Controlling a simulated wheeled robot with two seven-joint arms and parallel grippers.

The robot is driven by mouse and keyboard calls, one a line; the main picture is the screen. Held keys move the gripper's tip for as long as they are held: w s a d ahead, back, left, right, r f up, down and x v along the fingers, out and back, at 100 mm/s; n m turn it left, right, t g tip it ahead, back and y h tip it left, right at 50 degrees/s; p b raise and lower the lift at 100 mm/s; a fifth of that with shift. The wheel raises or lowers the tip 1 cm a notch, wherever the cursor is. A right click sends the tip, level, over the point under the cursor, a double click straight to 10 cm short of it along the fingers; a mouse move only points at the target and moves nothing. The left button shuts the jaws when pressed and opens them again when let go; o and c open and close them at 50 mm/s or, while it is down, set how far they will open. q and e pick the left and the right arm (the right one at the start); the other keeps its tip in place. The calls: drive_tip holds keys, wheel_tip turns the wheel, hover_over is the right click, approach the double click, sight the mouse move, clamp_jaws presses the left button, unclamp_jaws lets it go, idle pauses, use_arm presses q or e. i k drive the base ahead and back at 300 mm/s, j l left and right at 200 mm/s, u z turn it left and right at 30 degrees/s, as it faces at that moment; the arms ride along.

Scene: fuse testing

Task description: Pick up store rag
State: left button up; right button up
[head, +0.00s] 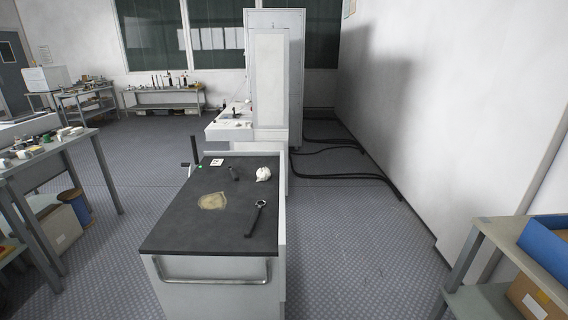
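A crumpled white cloth-like thing (263,174), which looks like the rag, lies near the back right corner of the dark top of a cart (172,236). A flat, irregular beige patch (213,201) is near the middle of the same top; I cannot tell whether it is a cloth or a stain. Neither of my grippers shows in the head view.
A dark tool with a ring end (256,218) and a small dark tool (234,173) lie on the cart. A handle (212,270) runs along its front. A cluttered bench (60,141) stands left, shelves (510,240) right. Floor beside the cart is clear.

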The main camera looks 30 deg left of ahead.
sight(264, 174)
drive_tip(key=i+l+u, duration=0.1)
drive_tip(key=i+u, duration=0.3)
drive_tip(key=i, duration=0.15)
drive_tip(key=i+l+u, duration=0.35)
drive_tip(key=i, duration=0.15)
drive_tip(key=i+l+u, duration=0.4)
drive_tip(key=i+j, duration=0.05)
drive_tip(key=i, duration=0.05)
